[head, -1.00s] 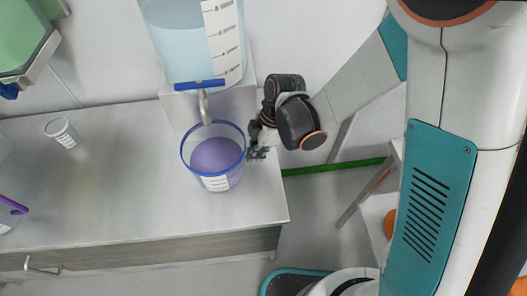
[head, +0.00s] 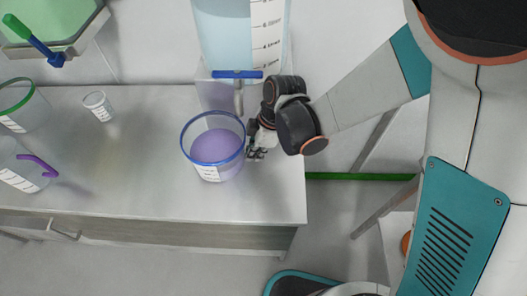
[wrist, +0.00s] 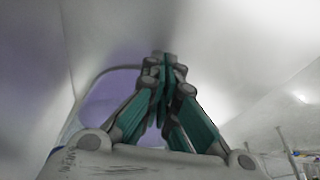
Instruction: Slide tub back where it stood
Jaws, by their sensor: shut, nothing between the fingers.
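The tub (head: 213,172) is a clear round vessel with a blue rim, a white scale label and purple liquid inside. It stands upright on the bench, in front and to the left of the spout (head: 239,100) of a large tank. My gripper (head: 257,154) is shut and empty at the tub's right side, low near the bench top. It looks to be touching or very near the tub wall; I cannot tell which. In the wrist view my shut teal fingers (wrist: 163,65) point ahead, with the tub's blurred purple wall (wrist: 105,95) at left.
The large tank (head: 235,35) with a blue tap handle stands behind. A small cup (head: 98,106), a green-rimmed vessel (head: 22,108) and a jug with a purple handle (head: 18,170) stand to the left. The bench (head: 130,175) is clear between them and the tub.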

